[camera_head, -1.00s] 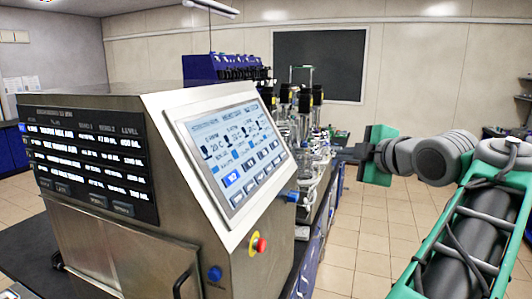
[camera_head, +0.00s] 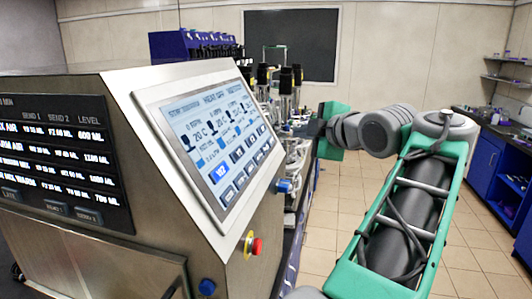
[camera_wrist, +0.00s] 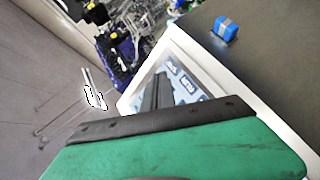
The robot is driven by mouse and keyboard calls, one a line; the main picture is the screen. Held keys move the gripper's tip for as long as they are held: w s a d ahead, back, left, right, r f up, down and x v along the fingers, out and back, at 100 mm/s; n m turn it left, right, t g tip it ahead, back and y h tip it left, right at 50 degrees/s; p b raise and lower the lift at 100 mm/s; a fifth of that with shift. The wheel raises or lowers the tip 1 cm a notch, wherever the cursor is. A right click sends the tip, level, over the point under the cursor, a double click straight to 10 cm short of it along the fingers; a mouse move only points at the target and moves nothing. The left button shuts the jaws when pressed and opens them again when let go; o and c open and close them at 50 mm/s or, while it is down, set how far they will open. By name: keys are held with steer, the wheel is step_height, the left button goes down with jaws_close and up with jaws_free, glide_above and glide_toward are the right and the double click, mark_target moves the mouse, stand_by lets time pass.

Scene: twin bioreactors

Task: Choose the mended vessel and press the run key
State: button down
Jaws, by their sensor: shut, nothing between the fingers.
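The tilted touchscreen (camera_head: 212,140) on the steel console shows values, vessel drawings and a row of keys along its lower edge. One key is bright blue (camera_head: 220,172); the others are darker, and their labels are too small to read surely. My gripper (camera_head: 308,128) is right of the touchscreen, apart from it in the head view, with its fingers pointing left. In the wrist view my shut, empty gripper (camera_wrist: 161,82) overlaps the touchscreen (camera_wrist: 178,70); contact cannot be told. The glass vessels (camera_head: 285,95) stand behind the console, partly hidden.
A second black display (camera_head: 55,150) with a table of levels is on the console's left face. A red stop button (camera_head: 254,246) and blue knob (camera_head: 207,287) sit below the touchscreen. Tiled floor (camera_head: 320,235) is free at right, before blue cabinets (camera_head: 490,160).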

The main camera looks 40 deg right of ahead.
mark_target(267, 145)
steer(key=w+a+f+b, duration=0.3)
steer(key=w, duration=0.1)
steer(key=shift+w+a, duration=0.1)
stand_by(1.9)
steer(key=shift+f+b, duration=0.1)
steer(key=shift+b, duration=0.2)
steer(key=shift+w+a+f+b, duration=0.15)
steer(key=shift+w+a+b, duration=0.1)
steer(key=shift+b, duration=0.25)
steer(key=shift+w+a+f+b, duration=0.2)
steer(key=shift+w+b, duration=0.05)
steer(key=shift+b, duration=0.2)
stand_by(0.5)
steer(key=shift+s+d+r+p, duration=0.4)
steer(key=shift+s+d+r, duration=0.05)
steer(key=shift+s, duration=0.1)
